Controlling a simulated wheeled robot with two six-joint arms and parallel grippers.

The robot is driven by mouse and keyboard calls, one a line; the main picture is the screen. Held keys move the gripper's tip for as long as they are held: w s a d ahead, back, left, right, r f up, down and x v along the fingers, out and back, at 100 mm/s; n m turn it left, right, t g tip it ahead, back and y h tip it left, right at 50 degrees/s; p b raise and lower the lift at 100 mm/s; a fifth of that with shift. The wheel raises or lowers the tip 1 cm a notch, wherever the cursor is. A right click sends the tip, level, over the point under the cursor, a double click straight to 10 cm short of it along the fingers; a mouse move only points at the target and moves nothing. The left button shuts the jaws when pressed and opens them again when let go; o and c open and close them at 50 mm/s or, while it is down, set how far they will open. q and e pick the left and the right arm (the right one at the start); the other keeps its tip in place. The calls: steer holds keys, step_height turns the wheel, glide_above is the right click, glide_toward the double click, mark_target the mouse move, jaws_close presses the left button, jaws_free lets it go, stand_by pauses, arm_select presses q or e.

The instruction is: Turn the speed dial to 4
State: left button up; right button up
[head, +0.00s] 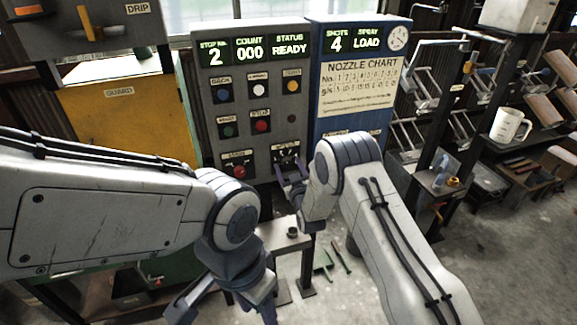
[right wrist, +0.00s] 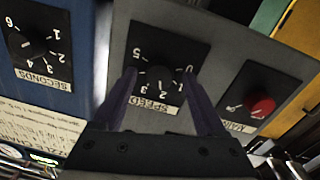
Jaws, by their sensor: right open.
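The speed dial (head: 286,153) is a black knob on a black square plate at the lower right of the grey control panel (head: 208,106). In the right wrist view the dial (right wrist: 161,76) appears upside down, with numbers around it and a SPEED label. I cannot tell which number its pointer is at. My right gripper (head: 290,170) is open in front of the dial. In the right wrist view its fingers stand apart on either side of the knob; whether they touch it is unclear. My left gripper (head: 224,308) hangs open and empty at the bottom, away from the panel.
A red MAIN knob (right wrist: 262,105) is beside the speed dial, and a SECONDS dial (right wrist: 35,42) is on the neighbouring blue panel (head: 328,112). Coloured buttons sit above. The displays read stop 2, count 000, READY.

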jaws_close()
steer(key=shift+f+m+b, duration=0.15)
steer(key=shift+m+b, duration=0.55)
steer(key=shift+b, duration=0.4)
steer(key=m+b, duration=0.5)
steer(key=b, duration=0.1)
steer(key=m+b, duration=0.6)
steer(key=shift+d+g+y+b, duration=0.15)
steer(key=shift+g+y+b, duration=0.15)
steer(key=shift+b, duration=0.05)
steer(key=m+b, duration=0.2)
steer(key=m, duration=0.1)
steer(key=shift+m+b, duration=0.8)
steer(key=shift+r, duration=0.2)
